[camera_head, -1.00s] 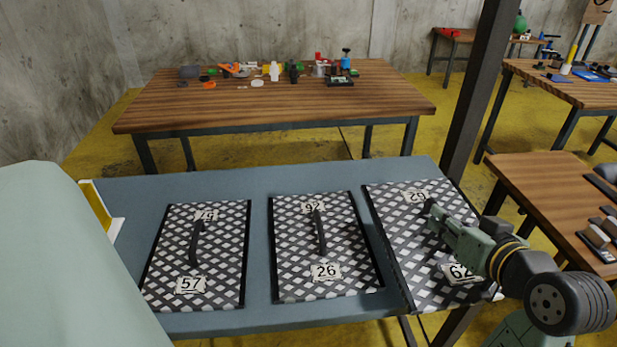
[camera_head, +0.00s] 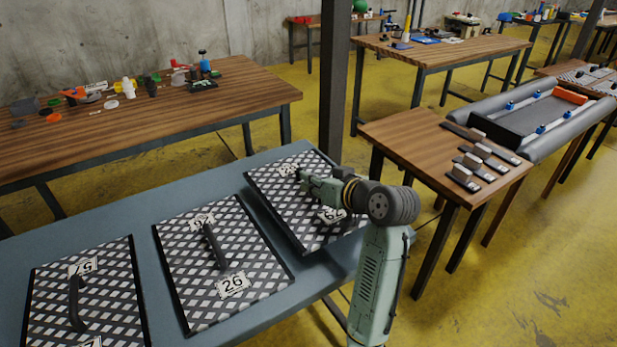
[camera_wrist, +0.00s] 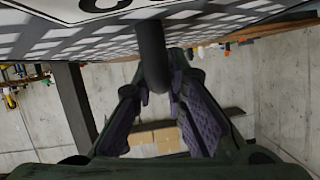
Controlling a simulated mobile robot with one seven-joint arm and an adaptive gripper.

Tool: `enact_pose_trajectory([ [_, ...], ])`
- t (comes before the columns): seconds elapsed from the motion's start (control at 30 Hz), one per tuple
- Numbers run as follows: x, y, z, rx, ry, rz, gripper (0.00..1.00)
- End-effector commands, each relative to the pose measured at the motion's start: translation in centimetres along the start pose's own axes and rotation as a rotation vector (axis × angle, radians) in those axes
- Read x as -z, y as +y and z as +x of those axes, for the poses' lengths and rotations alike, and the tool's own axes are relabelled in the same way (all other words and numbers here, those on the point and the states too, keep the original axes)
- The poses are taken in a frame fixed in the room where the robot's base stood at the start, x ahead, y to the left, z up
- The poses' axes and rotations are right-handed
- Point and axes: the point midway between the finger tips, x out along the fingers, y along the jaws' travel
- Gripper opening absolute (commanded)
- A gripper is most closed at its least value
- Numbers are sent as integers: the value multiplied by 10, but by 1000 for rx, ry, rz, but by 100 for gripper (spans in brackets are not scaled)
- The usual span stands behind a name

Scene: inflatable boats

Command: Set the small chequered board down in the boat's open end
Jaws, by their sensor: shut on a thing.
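My gripper (camera_head: 304,182) is shut on the dark handle of the right-hand chequered board (camera_head: 270,185), which bears number labels. The wrist view shows the handle (camera_wrist: 152,55) between my two fingers (camera_wrist: 158,100), with the board's chequered face (camera_wrist: 90,38) across the top. The board is over the right end of the blue-grey table; I cannot tell for sure whether it is clear of the top. My arm hides part of it. The grey inflatable boat (camera_head: 490,108) lies at the right, with blue fittings, a dark floor and an orange block (camera_head: 570,96) at its far end.
Two more handled chequered boards, a middle one (camera_head: 195,260) and a left one (camera_head: 110,285), lie on the blue-grey table (camera_head: 140,215). A wooden table (camera_head: 400,135) with several grey-topped pieces stands before the boat. A dark post (camera_head: 333,80) rises behind my gripper. Yellow floor lies open at right.

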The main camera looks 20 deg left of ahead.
Motion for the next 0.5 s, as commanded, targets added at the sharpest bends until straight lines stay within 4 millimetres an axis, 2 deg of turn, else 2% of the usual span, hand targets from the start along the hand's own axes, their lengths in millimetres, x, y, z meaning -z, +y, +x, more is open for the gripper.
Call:
enact_pose_trajectory([
  [0.03, 9, 3, 9, 2, 2, -2, 0],
  [0.23, 18, 14, 34, 1, 4, -3, 0],
  [0.37, 17, 17, 40, 0, 4, -2, 0],
  [0.5, 5, 19, 44, 1, 1, 2, 0],
])
